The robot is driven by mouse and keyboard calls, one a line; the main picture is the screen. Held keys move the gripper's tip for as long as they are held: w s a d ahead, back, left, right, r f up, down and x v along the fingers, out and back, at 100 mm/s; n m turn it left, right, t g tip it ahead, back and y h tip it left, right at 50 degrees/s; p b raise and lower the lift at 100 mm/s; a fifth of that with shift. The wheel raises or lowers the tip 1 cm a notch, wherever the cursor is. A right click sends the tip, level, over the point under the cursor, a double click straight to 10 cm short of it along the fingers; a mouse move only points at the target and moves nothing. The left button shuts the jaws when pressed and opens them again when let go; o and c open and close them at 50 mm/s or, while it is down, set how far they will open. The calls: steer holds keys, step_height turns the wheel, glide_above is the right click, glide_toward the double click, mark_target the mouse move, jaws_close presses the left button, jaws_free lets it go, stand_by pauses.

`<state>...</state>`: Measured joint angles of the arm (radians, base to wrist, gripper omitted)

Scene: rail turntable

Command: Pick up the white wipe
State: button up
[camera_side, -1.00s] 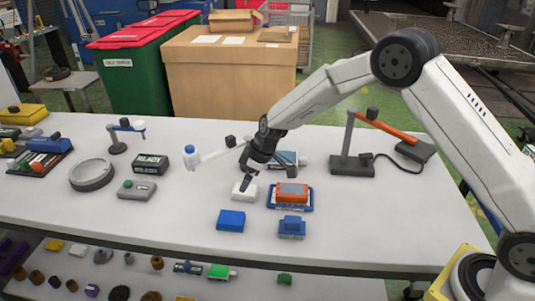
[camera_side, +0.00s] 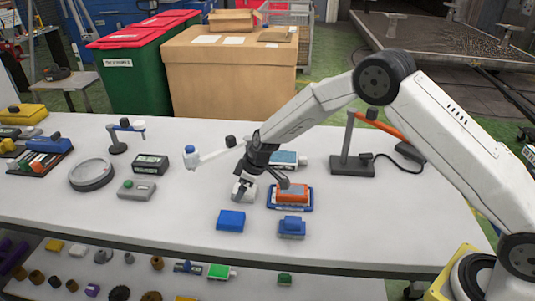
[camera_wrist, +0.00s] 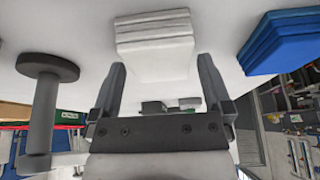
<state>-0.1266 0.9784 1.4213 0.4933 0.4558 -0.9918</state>
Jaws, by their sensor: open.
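The white wipe (camera_side: 245,194) is a small folded stack on the white table, partly hidden by my gripper in the side view. In the wrist view the white wipe (camera_wrist: 155,42) lies just beyond and between my fingertips. My gripper (camera_side: 262,187) is low over it in the side view, with its jaws spread wide and nothing between them. In the wrist view my gripper (camera_wrist: 160,75) shows two dark fingers apart, one on each side of the wipe's near end. I cannot tell whether the fingers touch it.
A folded blue cloth (camera_side: 231,220) lies in front of the wipe. An orange-topped block on a blue tray (camera_side: 307,206) sits close on the right. A blue piece (camera_side: 292,227) is at front right. A grey round dish (camera_side: 92,174) and a small grey box (camera_side: 137,190) stand left.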

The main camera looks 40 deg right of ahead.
steer(key=c, duration=1.1)
steer(key=shift+r, duration=0.1)
steer(key=shift+r, duration=0.85)
steer(key=s+d+r, duration=0.2)
steer(key=s+r, duration=0.9)
steer(key=s, duration=0.2)
steer(key=shift+s, duration=0.4)
steer(key=shift+d, duration=0.1)
